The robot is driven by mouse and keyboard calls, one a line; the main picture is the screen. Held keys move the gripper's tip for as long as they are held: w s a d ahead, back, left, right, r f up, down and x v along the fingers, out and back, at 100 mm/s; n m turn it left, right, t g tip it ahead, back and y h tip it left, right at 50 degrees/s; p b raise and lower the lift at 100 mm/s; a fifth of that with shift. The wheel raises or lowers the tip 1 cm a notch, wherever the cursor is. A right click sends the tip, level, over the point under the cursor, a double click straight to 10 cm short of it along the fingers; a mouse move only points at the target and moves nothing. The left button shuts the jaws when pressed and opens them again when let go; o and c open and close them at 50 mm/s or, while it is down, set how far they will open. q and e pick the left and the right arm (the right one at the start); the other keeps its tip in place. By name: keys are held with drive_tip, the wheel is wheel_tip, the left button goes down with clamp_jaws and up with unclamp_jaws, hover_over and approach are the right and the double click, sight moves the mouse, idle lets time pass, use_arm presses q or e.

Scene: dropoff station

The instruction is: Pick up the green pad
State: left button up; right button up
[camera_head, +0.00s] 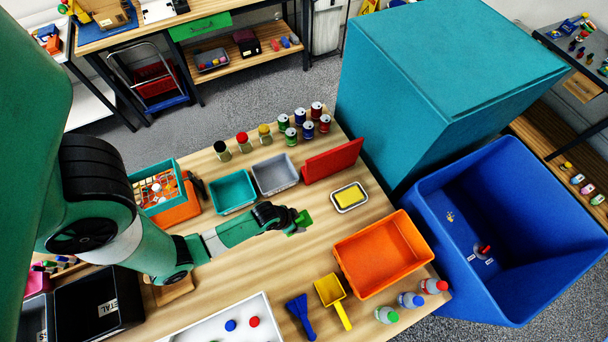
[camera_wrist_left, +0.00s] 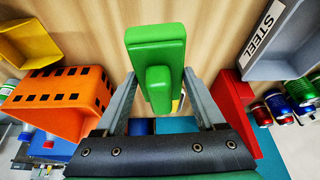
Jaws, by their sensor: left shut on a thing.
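The green pad (camera_head: 304,219) is a bright green block with a raised grip on it. My left gripper (camera_head: 294,222) is shut on it, and the pad appears held above the wooden table. In the left wrist view the green pad (camera_wrist_left: 155,42) sits at the top middle, between the two grey fingers of my left gripper (camera_wrist_left: 160,80). Part of the pad is hidden behind the gripper in the head view. My right gripper is in neither view.
A yellow block lies in a small tray (camera_head: 337,203) right of the gripper. An orange bin (camera_head: 352,250), a red panel (camera_head: 333,161), grey bin (camera_head: 275,174) and teal bin (camera_head: 232,191) stand around. Bare table (camera_head: 235,275) lies below the arm.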

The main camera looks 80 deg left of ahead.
use_arm(q)
drive_tip(key=s+d+r, duration=0.4)
drive_tip(key=s+d, duration=0.2)
drive_tip(key=shift+p, duration=0.4)
drive_tip(key=shift+d, duration=0.1)
drive_tip(key=o, duration=0.7)
drive_tip(key=c, duration=0.5)
